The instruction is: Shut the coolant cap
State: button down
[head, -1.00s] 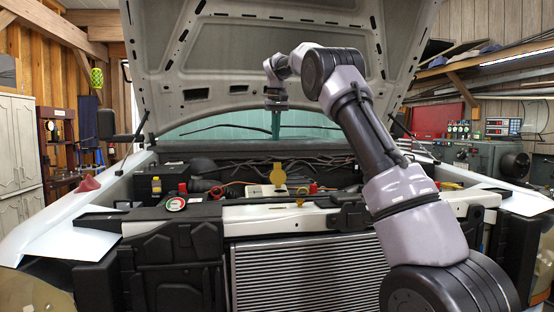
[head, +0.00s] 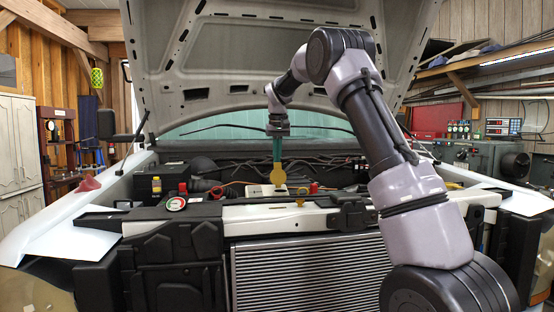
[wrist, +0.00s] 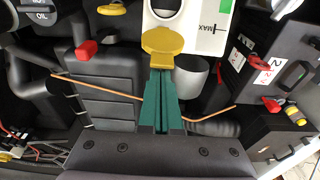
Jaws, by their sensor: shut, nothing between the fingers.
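The yellow coolant cap (head: 278,175) stands raised on its edge above the white coolant reservoir (head: 268,191), which is marked MAX. In the wrist view the cap (wrist: 168,44) is beside the reservoir's round dark opening (wrist: 165,8), which is uncovered. My gripper (head: 278,159) has green fingers, pressed together and empty, pointing down at the cap's upper end. In the wrist view the fingertips (wrist: 159,70) are right at the cap's near edge; I cannot tell whether they touch it.
A red-capped part (wrist: 86,50) and a yellow ring handle (wrist: 112,8) are left of the reservoir. A thin orange line (wrist: 100,88) crosses under the fingers. A dark box with labels (wrist: 255,60) stands at right. The raised hood (head: 250,50) hangs over the arm.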

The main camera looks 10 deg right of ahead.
dwell(0.4)
jog(key=shift+s+t, duration=0.35)
jog(key=shift+t, duration=0.05)
